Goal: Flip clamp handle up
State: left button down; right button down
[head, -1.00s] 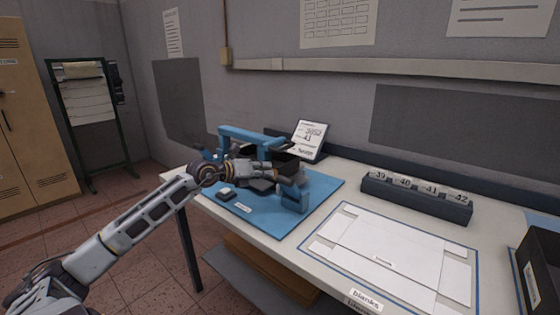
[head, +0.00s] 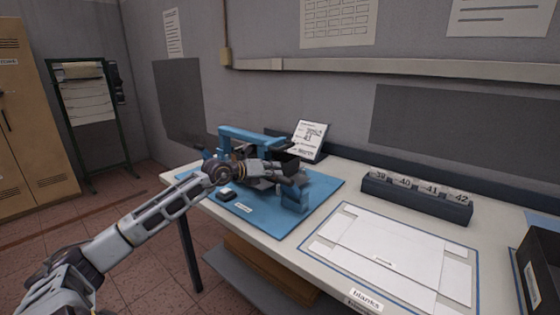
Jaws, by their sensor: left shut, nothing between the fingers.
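A blue clamp fixture (head: 252,134) stands on a blue mat (head: 262,226) on the left part of the table. Its blue end block (head: 294,198) shows at the right front. My left arm reaches in from the left, and my left gripper (head: 296,175) is at the fixture, just above the end block. Its fingers are shut with nothing held. The gripper and wrist cover much of the fixture's middle, so I cannot make out the clamp handle or whether the gripper touches it. My right gripper is out of view.
A small dark block (head: 226,195) lies on the mat. A card stand (head: 307,141) is behind the fixture. A dark rack (head: 416,201) with numbered blocks, a white outlined area (head: 390,255) and a dark bin (head: 540,262) are to the right. The wall closes off the back.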

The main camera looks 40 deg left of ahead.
pick_arm(q)
jog(key=shift+x, duration=2.5)
jog(key=shift+a+r, duration=0.55)
jog(key=shift+r, duration=0.3)
jog(key=shift+a+r, duration=0.55)
jog(key=shift+r, duration=0.25)
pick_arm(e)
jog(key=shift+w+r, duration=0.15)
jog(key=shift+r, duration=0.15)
pick_arm(q)
jog(key=shift+r, duration=0.1)
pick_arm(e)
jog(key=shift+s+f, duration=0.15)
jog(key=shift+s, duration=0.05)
